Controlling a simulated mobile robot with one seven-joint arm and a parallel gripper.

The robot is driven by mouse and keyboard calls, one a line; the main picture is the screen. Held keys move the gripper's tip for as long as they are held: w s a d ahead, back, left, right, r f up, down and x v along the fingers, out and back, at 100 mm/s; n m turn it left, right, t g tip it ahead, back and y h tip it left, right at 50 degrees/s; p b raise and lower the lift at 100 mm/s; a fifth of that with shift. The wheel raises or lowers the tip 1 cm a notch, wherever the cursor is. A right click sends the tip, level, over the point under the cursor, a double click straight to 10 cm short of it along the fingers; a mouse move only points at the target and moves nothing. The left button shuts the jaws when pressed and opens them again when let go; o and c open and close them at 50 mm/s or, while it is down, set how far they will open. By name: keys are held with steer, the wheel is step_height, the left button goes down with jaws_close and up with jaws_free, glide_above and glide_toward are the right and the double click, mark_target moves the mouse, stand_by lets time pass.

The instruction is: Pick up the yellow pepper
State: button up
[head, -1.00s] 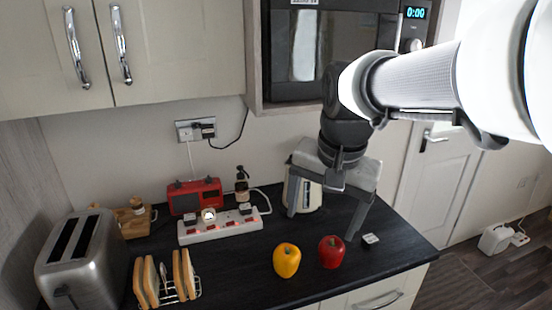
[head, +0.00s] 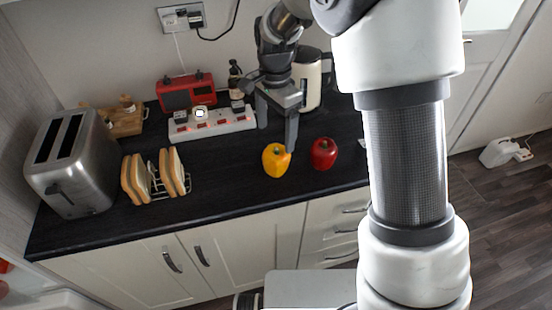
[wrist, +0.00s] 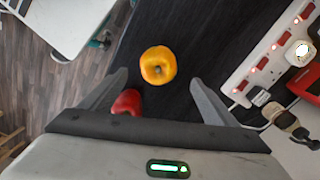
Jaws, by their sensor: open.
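The yellow pepper (head: 276,160) stands on the dark worktop in the head view, just left of a red pepper or apple (head: 324,153). My gripper (head: 277,138) is open and empty, above and behind the yellow pepper; one finger overlaps the pepper's upper right edge in the picture. In the wrist view the yellow pepper (wrist: 158,65) lies ahead of the open fingers, roughly centred between them. Contact with the pepper cannot be seen.
A white power strip (head: 212,122) and red radio (head: 186,92) stand behind to the left. A kettle (head: 308,80) stands behind my gripper. A toast rack (head: 155,178) and toaster (head: 75,162) are at left. The worktop (head: 225,185) in front is clear.

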mark_target(276, 148)
step_height(276, 148, down, 8)
steer(key=shift+s+d+r+p, duration=0.1)
steer(key=shift+p, duration=0.25)
steer(key=c, duration=1.2)
